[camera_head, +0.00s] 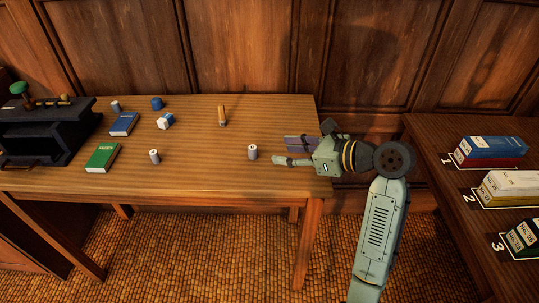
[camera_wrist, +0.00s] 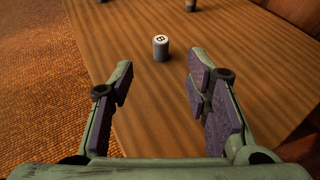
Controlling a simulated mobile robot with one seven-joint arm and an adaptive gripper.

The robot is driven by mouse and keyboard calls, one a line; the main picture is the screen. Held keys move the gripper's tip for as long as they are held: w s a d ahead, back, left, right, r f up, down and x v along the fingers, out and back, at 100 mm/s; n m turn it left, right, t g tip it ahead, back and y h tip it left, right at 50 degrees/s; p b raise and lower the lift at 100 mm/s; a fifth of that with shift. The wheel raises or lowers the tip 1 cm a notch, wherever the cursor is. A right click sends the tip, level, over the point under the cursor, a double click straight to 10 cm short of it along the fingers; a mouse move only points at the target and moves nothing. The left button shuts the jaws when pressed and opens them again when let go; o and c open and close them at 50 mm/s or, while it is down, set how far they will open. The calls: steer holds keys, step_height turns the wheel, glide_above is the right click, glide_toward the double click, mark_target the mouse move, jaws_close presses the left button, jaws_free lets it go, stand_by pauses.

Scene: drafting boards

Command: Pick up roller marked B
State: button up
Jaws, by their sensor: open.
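The roller marked B (camera_wrist: 161,48) is a small upright grey cylinder with a dark letter B on its white top. It stands on the wooden table, ahead of my open fingers in the wrist view. In the head view this roller (camera_head: 252,152) stands near the right end of the table, just left of my gripper (camera_head: 290,150). My gripper (camera_wrist: 156,88) is open and empty, with its fingers pointing towards the roller and apart from it. Another grey cylinder (camera_head: 154,156) stands further left; its marking is too small to read.
The wooden table (camera_head: 215,178) also holds green (camera_head: 102,158) and blue (camera_head: 124,123) books, a blue-and-white block (camera_head: 165,121), a blue piece (camera_head: 156,103), a grey cylinder (camera_head: 115,106) and an orange-brown upright piece (camera_head: 222,116). A dark machine (camera_head: 45,130) stands left. Boxes lie on the right table (camera_head: 440,150).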

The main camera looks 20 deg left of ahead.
mark_target(256, 148)
steer(key=p+x, duration=0.1)
steer(key=x, duration=0.9)
steer(key=shift+w, duration=0.1)
steer(key=shift+c, duration=0.6)
steer(key=shift+r, duration=0.1)
jaws_close()
